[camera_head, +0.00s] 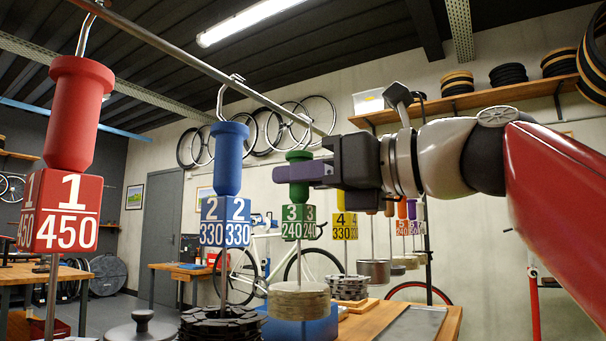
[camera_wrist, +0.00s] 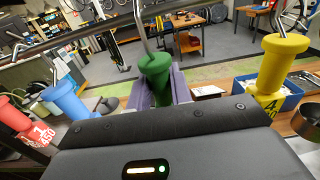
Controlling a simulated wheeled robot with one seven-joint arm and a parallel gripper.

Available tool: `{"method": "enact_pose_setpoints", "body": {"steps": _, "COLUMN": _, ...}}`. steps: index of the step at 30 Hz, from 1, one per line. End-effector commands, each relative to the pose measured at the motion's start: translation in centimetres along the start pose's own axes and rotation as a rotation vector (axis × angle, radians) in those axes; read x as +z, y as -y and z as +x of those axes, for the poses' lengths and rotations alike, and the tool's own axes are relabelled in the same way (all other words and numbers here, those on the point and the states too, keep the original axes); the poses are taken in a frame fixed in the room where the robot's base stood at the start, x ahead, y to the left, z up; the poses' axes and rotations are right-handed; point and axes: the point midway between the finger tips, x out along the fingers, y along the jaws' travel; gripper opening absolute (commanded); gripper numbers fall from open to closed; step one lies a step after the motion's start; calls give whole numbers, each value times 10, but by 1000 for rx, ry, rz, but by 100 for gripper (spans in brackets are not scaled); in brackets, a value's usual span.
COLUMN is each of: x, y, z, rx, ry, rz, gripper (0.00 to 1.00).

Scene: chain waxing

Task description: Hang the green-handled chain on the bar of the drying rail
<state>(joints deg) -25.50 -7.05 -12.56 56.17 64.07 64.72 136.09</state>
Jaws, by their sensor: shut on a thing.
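The green handle (camera_head: 299,156) stands upright in the head view, with a green block marked 3 and 240 under it. A thin rod runs down from the block to a pale coiled chain (camera_head: 299,302). My gripper (camera_head: 303,173) is shut on the green handle, its purple fingers on either side. The wrist view also shows the green handle (camera_wrist: 155,67) between the fingers, with its metal hook rising near the bar. The bar of the drying rail (camera_head: 195,62) runs from upper left toward the gripper. Whether the green handle's hook rests on the bar is unclear.
The red handle (camera_head: 80,110) and blue handle (camera_head: 229,157) hang from the bar at left. A yellow handle (camera_wrist: 282,62) stands close on the right in the wrist view. Several smaller hangers are behind my gripper. A wooden bench (camera_head: 440,322) is below.

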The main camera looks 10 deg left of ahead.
Motion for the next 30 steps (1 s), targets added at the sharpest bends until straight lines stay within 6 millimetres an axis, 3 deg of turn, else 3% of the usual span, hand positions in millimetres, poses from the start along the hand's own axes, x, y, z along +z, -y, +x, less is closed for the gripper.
{"method": "enact_pose_setpoints", "body": {"steps": 5, "x": 0, "y": 0, "z": 0, "rx": 0, "ry": -1, "rz": 0, "gripper": 0}}
{"method": "enact_pose_setpoints", "body": {"steps": 6, "x": 0, "y": 0, "z": 0, "rx": 1, "ry": -1, "rz": 0, "gripper": 25}}
{"method": "enact_pose_setpoints", "body": {"steps": 11, "x": 0, "y": 0, "z": 0, "rx": 1, "ry": -1, "rz": 1, "gripper": 46}}
{"method": "enact_pose_setpoints", "body": {"steps": 17, "x": 0, "y": 0, "z": 0, "rx": 0, "ry": -1, "rz": 1, "gripper": 46}}
{"method": "enact_pose_setpoints", "body": {"steps": 20, "x": -1, "y": 0, "z": 0, "rx": 0, "ry": -2, "rz": 1, "gripper": 58}}
{"method": "enact_pose_setpoints", "body": {"steps": 30, "x": 0, "y": 0, "z": -4, "rx": -1, "ry": -2, "rz": 1, "gripper": 58}}
